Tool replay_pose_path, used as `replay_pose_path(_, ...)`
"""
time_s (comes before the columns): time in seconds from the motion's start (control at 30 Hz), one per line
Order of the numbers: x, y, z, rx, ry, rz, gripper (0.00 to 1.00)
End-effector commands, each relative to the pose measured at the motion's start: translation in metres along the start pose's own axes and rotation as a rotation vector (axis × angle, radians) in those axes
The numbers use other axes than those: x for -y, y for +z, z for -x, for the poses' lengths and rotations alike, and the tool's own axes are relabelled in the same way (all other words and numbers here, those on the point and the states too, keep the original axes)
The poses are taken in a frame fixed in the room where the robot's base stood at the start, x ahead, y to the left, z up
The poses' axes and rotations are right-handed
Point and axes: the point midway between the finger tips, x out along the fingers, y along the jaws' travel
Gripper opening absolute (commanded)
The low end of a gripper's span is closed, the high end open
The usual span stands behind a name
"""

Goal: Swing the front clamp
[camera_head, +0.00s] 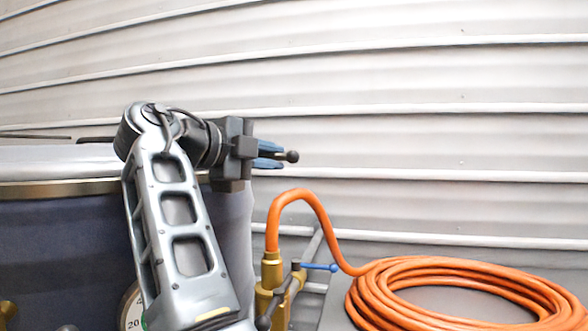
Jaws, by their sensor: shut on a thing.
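My gripper (268,155) is at the upper middle of the head view, beside the right end of the hopper's rim. Its blue fingers are shut on a dark clamp handle (292,156); the handle's round ball end sticks out to the right past the fingertips. The rest of this clamp is hidden behind my gripper and wrist. The hopper (70,245) is a large dark blue drum with a pale tan rim, at the left. My arm covers part of its front and right side.
A brass valve (271,275) with a blue lever stands low, right of my arm. An orange hose (320,215) rises from it and lies coiled at the lower right. A dial partly shows behind my arm. A ribbed pale wall (430,85) fills the background.

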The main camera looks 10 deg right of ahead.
Motion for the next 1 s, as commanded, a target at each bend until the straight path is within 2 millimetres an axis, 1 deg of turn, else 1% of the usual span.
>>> replay_pose_path(0.1,-0.002,-0.001,0.009,-0.081,0.009,-0.01,0.0)
replay_pose_path(0.4,-0.004,-0.006,0.017,-0.223,0.028,-0.032,0.0)
replay_pose_path(0.63,-0.005,-0.007,0.018,-0.266,0.034,-0.038,0.0)
replay_pose_path(1.0,-0.006,-0.008,0.018,-0.272,0.036,-0.04,0.0)
